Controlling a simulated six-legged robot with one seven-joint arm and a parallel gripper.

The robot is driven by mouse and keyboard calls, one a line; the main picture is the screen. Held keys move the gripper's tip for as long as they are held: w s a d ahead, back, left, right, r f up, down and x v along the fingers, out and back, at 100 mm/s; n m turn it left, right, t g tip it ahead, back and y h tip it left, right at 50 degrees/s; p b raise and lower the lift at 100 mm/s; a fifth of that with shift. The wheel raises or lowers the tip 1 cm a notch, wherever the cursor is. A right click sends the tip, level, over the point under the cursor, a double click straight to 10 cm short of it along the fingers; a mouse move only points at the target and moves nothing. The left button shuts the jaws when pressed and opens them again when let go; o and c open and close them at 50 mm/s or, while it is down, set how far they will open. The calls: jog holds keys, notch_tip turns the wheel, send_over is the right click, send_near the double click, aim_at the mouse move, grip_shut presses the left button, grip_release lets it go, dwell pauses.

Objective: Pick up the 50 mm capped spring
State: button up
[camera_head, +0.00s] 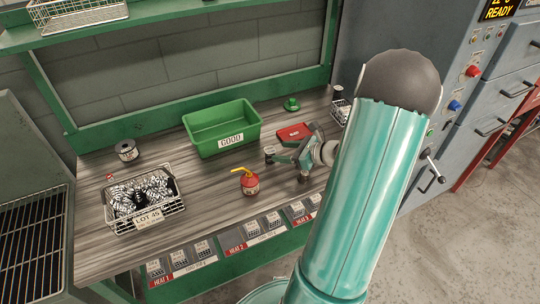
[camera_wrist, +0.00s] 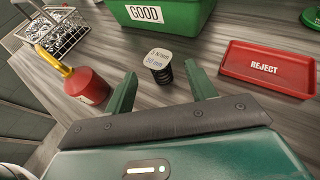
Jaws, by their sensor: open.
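A capped spring (camera_wrist: 158,72) stands upright on the wooden bench top in the wrist view. It has a dark coil and a pale cap with small print that I cannot read for certain. My gripper (camera_wrist: 163,84) is open, with one green finger to the left of the spring and one to the right in the picture. The spring appears just beyond the fingertips, and no contact shows. In the head view my gripper (camera_head: 284,156) is low over the bench, with a small dark object at its tips, partly hidden.
A red oil can (camera_wrist: 86,86) with a yellow spout stands close left of my gripper. A green GOOD bin (camera_wrist: 165,14) is behind the spring, and a red REJECT tray (camera_wrist: 268,68) lies to the right. A wire basket of springs (camera_head: 172,208) sits at the bench's left.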

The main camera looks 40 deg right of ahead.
aim_at(272, 151)
jog(key=x, duration=0.7)
jog(key=shift+w+a, duration=0.1)
jog(key=shift+a, duration=0.05)
jog(key=c, duration=1.1)
